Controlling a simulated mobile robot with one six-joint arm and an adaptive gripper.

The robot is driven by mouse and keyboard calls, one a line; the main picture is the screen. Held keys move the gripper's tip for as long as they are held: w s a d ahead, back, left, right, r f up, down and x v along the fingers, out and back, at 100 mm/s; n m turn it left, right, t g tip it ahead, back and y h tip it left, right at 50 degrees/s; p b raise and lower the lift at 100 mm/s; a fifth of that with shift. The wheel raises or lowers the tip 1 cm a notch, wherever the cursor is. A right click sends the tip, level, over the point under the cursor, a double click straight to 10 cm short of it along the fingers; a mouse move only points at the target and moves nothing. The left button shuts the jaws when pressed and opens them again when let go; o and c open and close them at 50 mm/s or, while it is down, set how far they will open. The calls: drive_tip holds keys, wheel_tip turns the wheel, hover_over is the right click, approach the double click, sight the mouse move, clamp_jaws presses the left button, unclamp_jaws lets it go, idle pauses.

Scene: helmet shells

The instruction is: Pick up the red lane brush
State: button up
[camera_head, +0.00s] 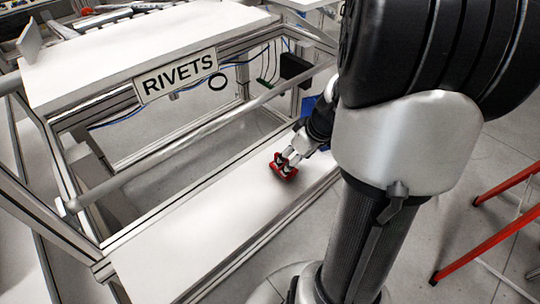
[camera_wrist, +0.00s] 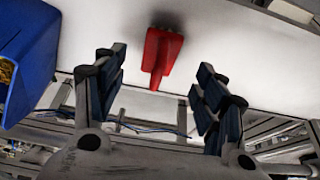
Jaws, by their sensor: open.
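The red lane brush (camera_wrist: 160,50) lies on a white shelf (camera_wrist: 235,50), with a wide part and a narrow end pointing back towards my gripper in the wrist view. My gripper (camera_wrist: 158,84) is open, with one finger on each side of the picture and the brush centred in the gap, a little beyond the tips. In the head view the brush (camera_head: 279,169) is a small red shape at the end of my gripper (camera_head: 286,165), partly covered by the fingers. I cannot tell whether the fingers touch it.
A blue bin (camera_wrist: 30,62) stands close on the left in the wrist view; it also shows behind my arm in the head view (camera_head: 308,105). A frame rail with a RIVETS sign (camera_head: 180,76) runs above the shelf. The shelf's left part (camera_head: 175,250) is clear. Red bars (camera_head: 490,235) stand at right.

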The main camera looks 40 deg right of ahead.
drive_tip(key=shift+w+f, duration=0.2)
drive_tip(key=shift+f, duration=0.35)
drive_tip(key=f, duration=0.1)
drive_tip(key=f+b, duration=0.1)
drive_tip(key=f, duration=0.1)
drive_tip(key=f+b, duration=0.1)
drive_tip(key=shift+w+a+f, duration=0.1)
drive_tip(key=shift+w+f, duration=0.4)
drive_tip(key=shift+f, duration=0.1)
drive_tip(key=shift+r, duration=0.1)
drive_tip(key=shift+c, duration=0.6)
drive_tip(key=c, duration=1.2)
wheel_tip(320, 180, up, 20)
drive_tip(key=p, duration=0.7)
